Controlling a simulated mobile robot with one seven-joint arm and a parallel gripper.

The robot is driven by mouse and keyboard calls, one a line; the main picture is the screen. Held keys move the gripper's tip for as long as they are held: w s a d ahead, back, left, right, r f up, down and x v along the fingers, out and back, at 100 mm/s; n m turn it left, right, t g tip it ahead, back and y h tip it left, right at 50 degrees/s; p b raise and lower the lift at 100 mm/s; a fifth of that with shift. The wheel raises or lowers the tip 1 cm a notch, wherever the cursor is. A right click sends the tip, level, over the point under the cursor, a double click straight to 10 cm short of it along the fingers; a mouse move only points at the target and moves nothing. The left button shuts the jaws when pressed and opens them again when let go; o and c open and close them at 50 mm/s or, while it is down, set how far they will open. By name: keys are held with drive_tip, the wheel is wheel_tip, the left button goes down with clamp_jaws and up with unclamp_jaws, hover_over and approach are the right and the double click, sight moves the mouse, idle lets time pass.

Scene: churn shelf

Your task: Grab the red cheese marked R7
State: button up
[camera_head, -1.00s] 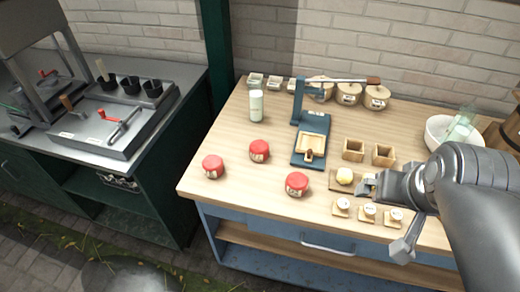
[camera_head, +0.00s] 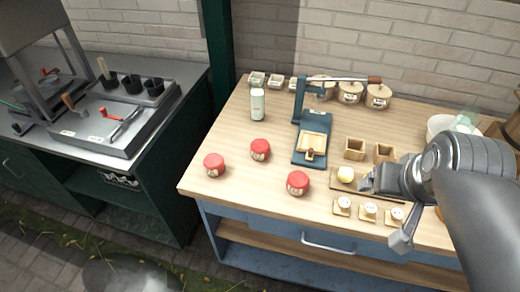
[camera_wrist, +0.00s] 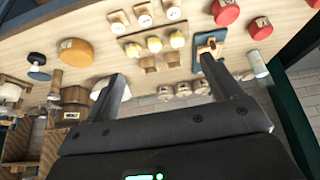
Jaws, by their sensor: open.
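Three red cheeses with pale labels stand on the wooden bench top: the left one (camera_head: 214,164), the middle one (camera_head: 260,149) and the front one (camera_head: 298,182). Their markings are too small to read, so I cannot tell which is R7. In the wrist view, red cheeses show at the upper right (camera_wrist: 260,27), (camera_wrist: 226,11), with another cut by the edge. My gripper (camera_head: 368,182) is to the right of all three, over the bench's right part. In the wrist view its fingers (camera_wrist: 162,76) are apart with nothing held between them.
A blue press (camera_head: 311,146) and a pale bottle (camera_head: 257,104) stand behind the cheeses. Wooden boxes (camera_head: 355,149), a yellow piece on a board (camera_head: 345,174) and small tagged blocks (camera_head: 369,211) lie near my gripper. Bare bench top surrounds the red cheeses.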

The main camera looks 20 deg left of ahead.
drive_tip(key=w+a+n, duration=0.2)
drive_tip(key=w+a, duration=0.4)
drive_tip(key=w, duration=0.3)
drive_tip(key=n+g+y, duration=0.2)
drive_tip(key=n+y, duration=0.1)
drive_tip(key=n, duration=0.3)
approach(260, 145)
drive_tip(key=x, duration=0.4)
drive_tip(key=shift+w+a+f, duration=0.2)
drive_tip(key=shift+a, duration=0.15)
drive_tip(key=shift+d+x, duration=0.15)
drive_tip(key=shift+x, duration=1.4)
drive_tip(key=shift+d+x, duration=0.1)
drive_tip(key=shift+x, duration=1.4)
drive_tip(key=shift+f, duration=0.1)
drive_tip(key=shift+c, duration=0.3)
drive_tip(key=c, duration=1.1)
